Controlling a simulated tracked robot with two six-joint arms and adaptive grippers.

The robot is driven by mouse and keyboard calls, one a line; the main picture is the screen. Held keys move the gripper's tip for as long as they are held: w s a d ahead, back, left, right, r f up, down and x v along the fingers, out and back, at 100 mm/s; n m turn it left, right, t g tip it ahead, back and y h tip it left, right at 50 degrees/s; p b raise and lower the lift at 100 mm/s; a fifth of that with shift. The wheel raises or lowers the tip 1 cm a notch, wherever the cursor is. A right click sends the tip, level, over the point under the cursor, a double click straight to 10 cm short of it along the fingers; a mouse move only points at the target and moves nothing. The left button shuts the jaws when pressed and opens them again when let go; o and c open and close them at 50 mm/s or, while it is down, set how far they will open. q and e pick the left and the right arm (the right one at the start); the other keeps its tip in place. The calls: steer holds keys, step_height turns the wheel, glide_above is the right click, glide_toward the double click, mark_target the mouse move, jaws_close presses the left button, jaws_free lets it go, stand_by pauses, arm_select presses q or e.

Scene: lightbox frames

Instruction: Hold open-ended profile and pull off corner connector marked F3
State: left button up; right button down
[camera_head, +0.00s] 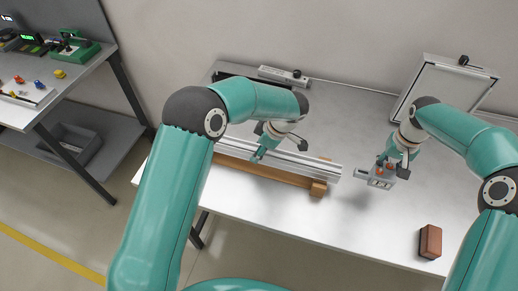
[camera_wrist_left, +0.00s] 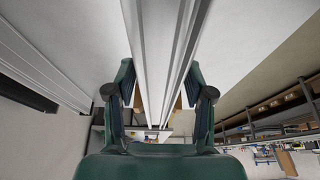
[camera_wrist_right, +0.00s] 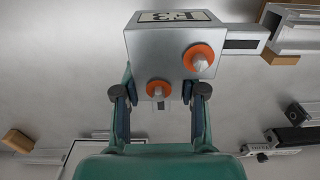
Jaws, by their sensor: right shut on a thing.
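The long silver profile (camera_head: 315,167) lies across the table over wooden supports (camera_head: 318,189), its right end bare. My left gripper (camera_head: 259,154) is at the profile, its fingers on either side of it in the left wrist view (camera_wrist_left: 161,105); whether they press on it is unclear. The grey corner connector (camera_head: 381,182) is apart from the profile, to the right of its end. My right gripper (camera_head: 398,167) is shut on it. In the right wrist view the connector (camera_wrist_right: 150,45) shows an upside-down F3 label, two orange-ringed fittings and a protruding stub.
A brown block (camera_head: 430,241) lies near the front right of the table. A light frame (camera_head: 440,88) stands at the back right, and a pale bar (camera_head: 283,75) lies at the back. Bare tabletop (camera_head: 345,220) lies in front of the profile's right end.

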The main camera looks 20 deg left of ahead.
arm_select(q)
steer(key=shift+o, duration=0.8)
steer(key=shift+r, duration=0.1)
steer(key=v, duration=1.1)
steer(key=shift+d, duration=0.15)
steer(key=shift+d+r, duration=0.1)
steer(key=shift+r, duration=0.2)
